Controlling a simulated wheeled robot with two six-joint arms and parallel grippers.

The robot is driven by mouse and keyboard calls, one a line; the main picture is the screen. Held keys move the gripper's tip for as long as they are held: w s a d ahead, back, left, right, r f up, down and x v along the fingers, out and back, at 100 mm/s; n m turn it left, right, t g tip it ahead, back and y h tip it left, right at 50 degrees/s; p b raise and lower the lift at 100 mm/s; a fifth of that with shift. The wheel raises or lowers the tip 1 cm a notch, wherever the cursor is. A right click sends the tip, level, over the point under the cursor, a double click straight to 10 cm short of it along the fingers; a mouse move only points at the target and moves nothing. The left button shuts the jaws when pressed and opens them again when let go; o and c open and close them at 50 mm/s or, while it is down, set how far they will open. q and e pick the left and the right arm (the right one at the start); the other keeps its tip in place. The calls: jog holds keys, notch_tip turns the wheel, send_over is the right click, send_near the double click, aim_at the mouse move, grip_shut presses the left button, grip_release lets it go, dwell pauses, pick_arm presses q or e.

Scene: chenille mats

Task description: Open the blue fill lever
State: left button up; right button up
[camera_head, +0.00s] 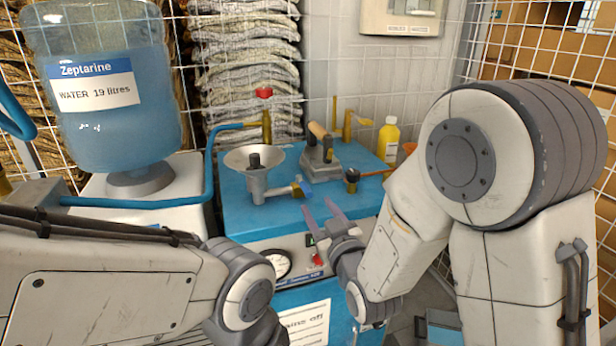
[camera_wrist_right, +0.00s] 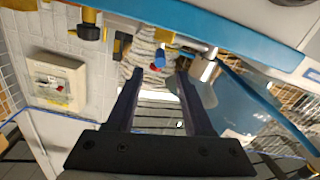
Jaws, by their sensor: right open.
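The blue fill lever (camera_head: 305,190) is a small blue handle on the brass fitting at the right side of the metal funnel (camera_head: 254,163). The funnel stands on the blue machine top (camera_head: 236,214). My right gripper (camera_head: 319,207) is open and empty, its two fingers pointing toward the lever from the front. In the head view the fingertips appear just below and right of the lever. In the right wrist view a blue piece, seemingly the lever (camera_wrist_right: 160,56), shows beyond and between the open fingers (camera_wrist_right: 160,73), apart from them. My left gripper is out of view.
A red-handled brass valve (camera_head: 264,95) stands behind the funnel. A metal device with a wooden handle (camera_head: 320,140), a black-knobbed fitting (camera_head: 352,176) and a yellow bottle (camera_head: 388,140) stand to the right. A water bottle (camera_head: 105,110) and blue pipe (camera_head: 209,165) are left.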

aim_at(310, 195)
jog(key=shift+w+a+p, duration=0.2)
jog(key=shift+w+p, duration=0.3)
jog(key=shift+p, duration=0.2)
pick_arm(q)
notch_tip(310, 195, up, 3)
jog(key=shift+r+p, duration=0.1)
jog(key=shift+p, duration=0.25)
pick_arm(e)
jog(key=x, duration=0.7)
jog(key=shift+f, duration=0.1)
grip_shut()
